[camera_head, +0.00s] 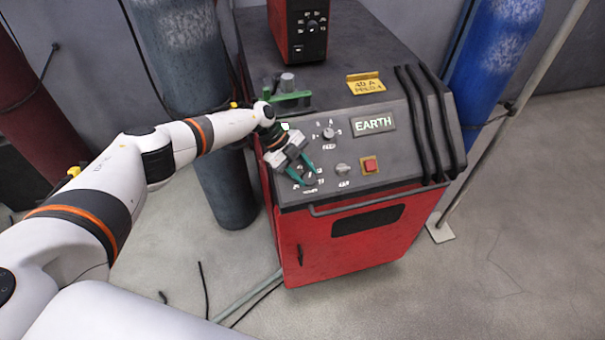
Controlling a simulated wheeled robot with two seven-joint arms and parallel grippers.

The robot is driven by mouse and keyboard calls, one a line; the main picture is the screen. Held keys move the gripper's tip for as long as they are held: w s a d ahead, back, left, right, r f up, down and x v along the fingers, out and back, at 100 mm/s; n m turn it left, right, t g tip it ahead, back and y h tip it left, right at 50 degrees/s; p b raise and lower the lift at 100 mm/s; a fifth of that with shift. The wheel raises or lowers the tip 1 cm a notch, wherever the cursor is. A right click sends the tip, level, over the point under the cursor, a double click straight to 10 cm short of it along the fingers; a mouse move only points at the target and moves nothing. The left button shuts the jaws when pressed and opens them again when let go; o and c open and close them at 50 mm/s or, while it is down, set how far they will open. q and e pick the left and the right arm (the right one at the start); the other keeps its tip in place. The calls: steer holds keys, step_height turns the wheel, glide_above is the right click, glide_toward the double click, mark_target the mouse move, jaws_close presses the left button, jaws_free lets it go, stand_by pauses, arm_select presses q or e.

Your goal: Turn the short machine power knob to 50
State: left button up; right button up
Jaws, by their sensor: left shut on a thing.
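The short machine (349,245) is a red cabinet with a dark sloped control panel, standing in the middle of the view. My left gripper (303,174) is at the lower left of that panel. Its green fingers are shut around a small dark knob (309,179), which is mostly hidden by the fingers. White scale marks show around it, too small to read. Another knob (328,133) sits higher on the panel, and a grey knob (343,169) sits to the right of my gripper. My right gripper is out of view.
A red button (370,165) and an EARTH label (374,124) are on the panel. Black cables (425,120) hang over its right side. A handle bar (380,201) runs along the front. Gas cylinders stand behind, left and right (496,60).

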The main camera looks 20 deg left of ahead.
arm_select(q)
steer(key=shift+f, duration=0.1)
stand_by(0.3)
steer(key=o, duration=1)
steer(key=shift+d, duration=0.1)
steer(key=b+v, duration=0.3)
steer(key=v, duration=0.8)
steer(key=shift+w, duration=0.1)
steer(key=shift+a+r, duration=0.3)
steer(key=shift+r, duration=0.15)
